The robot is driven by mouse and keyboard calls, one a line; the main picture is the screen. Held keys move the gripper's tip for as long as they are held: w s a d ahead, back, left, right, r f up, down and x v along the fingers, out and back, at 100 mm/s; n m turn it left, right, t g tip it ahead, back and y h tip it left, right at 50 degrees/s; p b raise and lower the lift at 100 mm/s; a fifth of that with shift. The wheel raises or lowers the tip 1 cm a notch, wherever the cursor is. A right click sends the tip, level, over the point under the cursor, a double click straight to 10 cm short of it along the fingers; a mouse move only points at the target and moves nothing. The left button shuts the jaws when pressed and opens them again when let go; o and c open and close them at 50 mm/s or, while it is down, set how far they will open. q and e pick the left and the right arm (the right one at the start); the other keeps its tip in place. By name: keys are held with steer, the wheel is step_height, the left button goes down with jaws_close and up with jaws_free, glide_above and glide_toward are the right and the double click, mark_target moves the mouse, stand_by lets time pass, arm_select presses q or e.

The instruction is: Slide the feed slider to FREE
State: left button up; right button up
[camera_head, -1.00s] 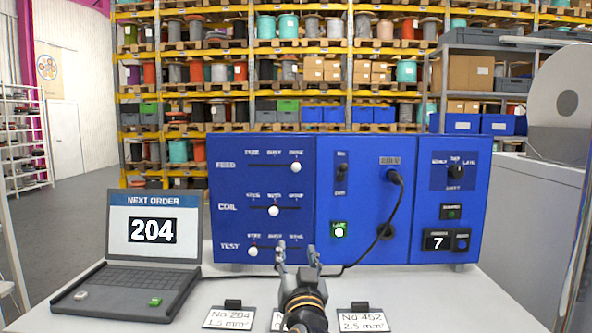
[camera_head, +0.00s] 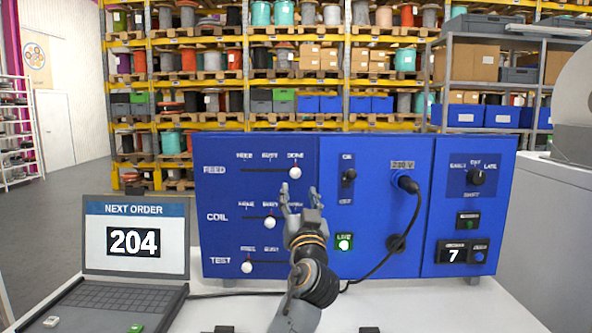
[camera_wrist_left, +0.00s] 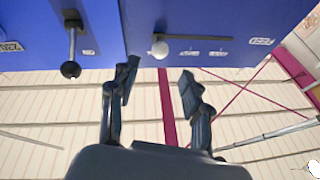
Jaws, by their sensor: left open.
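The FEED slider knob (camera_head: 295,173), a white ball, sits at the right end of its horizontal slot, under the label DONE. FREE is the label at the slot's left end. My left gripper (camera_head: 299,193) is open, its fingers pointing up just below the knob in the head view. In the left wrist view the FEED knob (camera_wrist_left: 160,50) shows upside down, beyond and between the spread fingers of my left gripper (camera_wrist_left: 157,82). No contact with the knob is visible. My right gripper is not in view.
The blue panel also carries the COIL knob (camera_head: 270,222), the TEST knob (camera_head: 247,267), a toggle switch (camera_head: 349,175) and a plugged black cable (camera_head: 413,215). The toggle lever (camera_wrist_left: 71,69) shows left of the fingers in the wrist view. A laptop (camera_head: 135,245) reads 204.

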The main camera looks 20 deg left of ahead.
mark_target(296, 177)
arm_select(q)
steer(key=p+x, duration=0.2)
steer(key=x, duration=0.5)
steer(key=shift+w+a, duration=0.1)
steer(key=shift+w, duration=0.25)
steer(key=shift+c, duration=0.4)
jaws_close()
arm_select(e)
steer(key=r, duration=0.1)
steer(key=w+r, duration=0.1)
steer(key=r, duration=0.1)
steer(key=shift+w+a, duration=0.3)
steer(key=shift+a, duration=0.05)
